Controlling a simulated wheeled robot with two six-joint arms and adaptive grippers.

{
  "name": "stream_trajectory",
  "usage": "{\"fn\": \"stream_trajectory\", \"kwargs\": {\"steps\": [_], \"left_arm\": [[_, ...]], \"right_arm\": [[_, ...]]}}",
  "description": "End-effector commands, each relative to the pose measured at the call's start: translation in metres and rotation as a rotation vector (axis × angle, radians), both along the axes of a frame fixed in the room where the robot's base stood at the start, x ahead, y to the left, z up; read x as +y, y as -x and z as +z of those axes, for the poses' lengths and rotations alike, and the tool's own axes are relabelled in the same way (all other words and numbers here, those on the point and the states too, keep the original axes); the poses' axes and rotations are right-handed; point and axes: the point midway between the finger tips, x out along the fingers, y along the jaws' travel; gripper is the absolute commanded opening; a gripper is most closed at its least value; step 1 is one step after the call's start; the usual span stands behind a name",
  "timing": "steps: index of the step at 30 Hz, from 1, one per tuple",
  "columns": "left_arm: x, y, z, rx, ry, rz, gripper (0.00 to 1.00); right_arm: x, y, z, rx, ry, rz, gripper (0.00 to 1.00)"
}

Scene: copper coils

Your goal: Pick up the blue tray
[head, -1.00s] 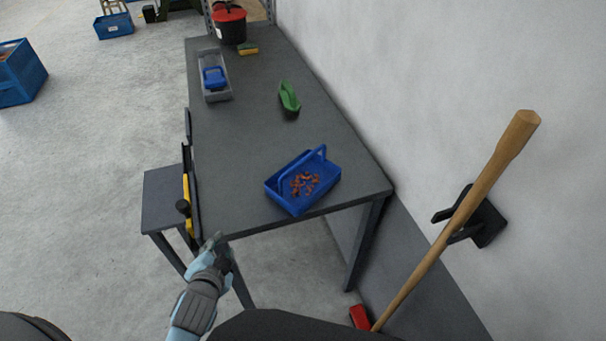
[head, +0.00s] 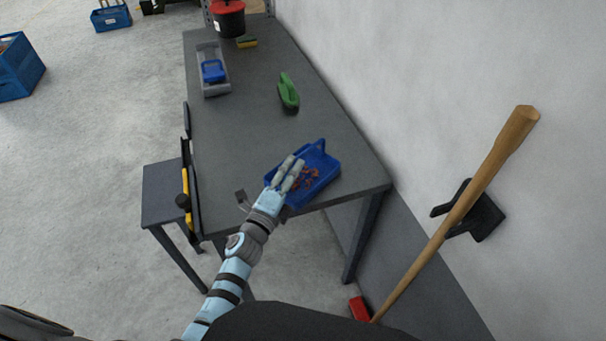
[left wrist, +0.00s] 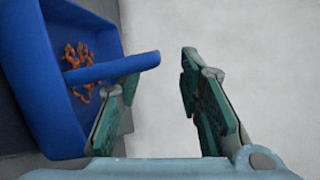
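The blue tray (head: 325,183) with an arched handle stands near the front right corner of the grey table, holding copper coil bits (head: 308,178). My left gripper (head: 289,172) is over the tray's left part in the head view and hides some of the handle. In the left wrist view the blue tray (left wrist: 50,110) is at the left, and its handle (left wrist: 125,67) reaches toward the gap between the fingers. My left gripper (left wrist: 158,85) is open, its fingers well apart, with nothing held between them. My right gripper is not in view.
The grey table (head: 235,150) also carries a green brush (head: 288,92), a grey bin with a blue item (head: 212,70), a sponge (head: 246,42) and a red-lidded pot (head: 229,18). A wooden handle (head: 465,205) leans along the wall at right.

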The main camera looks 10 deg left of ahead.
Motion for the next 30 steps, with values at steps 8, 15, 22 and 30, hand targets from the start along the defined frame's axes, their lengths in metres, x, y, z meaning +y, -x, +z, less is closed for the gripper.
{"fn": "stream_trajectory", "kwargs": {"steps": [8,15,22,30], "left_arm": [[-0.008,-0.046,-0.007,-0.001,0.000,0.001,0.33],[-0.009,-0.053,-0.004,0.001,0.000,0.001,0.33],[-0.009,-0.053,-0.004,0.001,0.001,0.001,0.01],[-0.009,-0.053,-0.003,-0.001,0.001,0.001,0.00]], "right_arm": [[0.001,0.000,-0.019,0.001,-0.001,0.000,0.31],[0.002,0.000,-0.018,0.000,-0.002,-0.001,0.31],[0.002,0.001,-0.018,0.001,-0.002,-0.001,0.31],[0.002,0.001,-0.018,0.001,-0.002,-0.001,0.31]]}}
